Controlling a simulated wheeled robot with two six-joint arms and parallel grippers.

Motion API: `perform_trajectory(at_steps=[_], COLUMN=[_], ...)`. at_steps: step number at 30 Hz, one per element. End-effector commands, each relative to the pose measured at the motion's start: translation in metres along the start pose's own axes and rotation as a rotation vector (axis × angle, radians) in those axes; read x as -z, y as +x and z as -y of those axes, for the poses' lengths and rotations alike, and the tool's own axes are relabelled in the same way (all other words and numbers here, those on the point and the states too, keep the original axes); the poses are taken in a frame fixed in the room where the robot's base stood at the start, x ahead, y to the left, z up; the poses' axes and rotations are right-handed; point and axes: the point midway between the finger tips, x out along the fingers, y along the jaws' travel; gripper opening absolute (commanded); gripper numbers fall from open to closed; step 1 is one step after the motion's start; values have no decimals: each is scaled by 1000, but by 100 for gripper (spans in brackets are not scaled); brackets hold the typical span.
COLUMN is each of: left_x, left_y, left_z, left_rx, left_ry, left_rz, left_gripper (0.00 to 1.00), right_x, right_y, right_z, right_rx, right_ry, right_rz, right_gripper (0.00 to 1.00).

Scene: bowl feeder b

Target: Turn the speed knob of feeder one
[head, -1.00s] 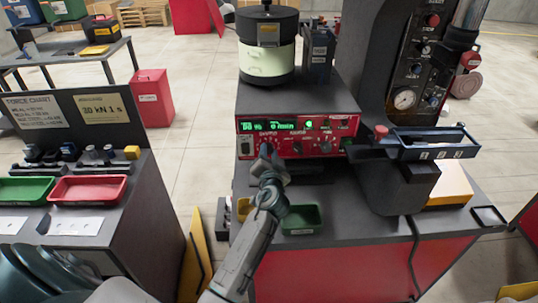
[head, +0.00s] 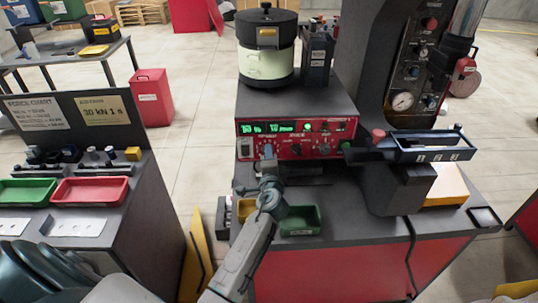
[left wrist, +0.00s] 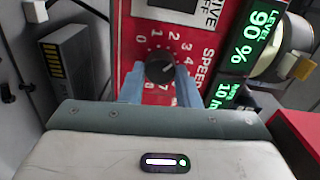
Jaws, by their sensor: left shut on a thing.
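The red control panel (head: 330,147) of the feeder stands on the front of a dark cabinet, with lit green readouts. In the left wrist view a round black knob (left wrist: 160,67) sits on a dial with white numbers beside the word SPEED. My left gripper (head: 268,152) reaches up to the panel's left part. In the left wrist view its pale blue fingers (left wrist: 160,82) stand on both sides of the knob and are shut on it. In the head view the gripper hides this knob. The wrist view readout (left wrist: 262,32) shows LEVEL 90 % and a rate of 10. My right gripper is not in view.
A bowl feeder (head: 267,48) stands on top of the cabinet. A green tray (head: 300,221) lies close to the right of my left wrist. A blue-grey bin (head: 432,146) sticks out at the right. Another bench with a red tray (head: 88,190) stands at the left.

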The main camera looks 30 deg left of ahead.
Motion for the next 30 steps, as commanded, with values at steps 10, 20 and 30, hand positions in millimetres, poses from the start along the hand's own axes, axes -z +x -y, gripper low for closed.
perform_trajectory(at_steps=[10, 20, 30], left_x=[0, 0, 0], left_y=[0, 0, 0], left_z=[-2, -2, -1], left_rx=[-2, -2, -1], left_ry=[76, 79, 78], left_rz=[0, 0, 0], left_gripper=[6, 6, 51], right_x=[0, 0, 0], right_y=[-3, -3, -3], right_z=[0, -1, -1], right_rx=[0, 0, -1], right_ry=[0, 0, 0], right_rz=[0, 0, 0], right_gripper=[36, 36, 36])
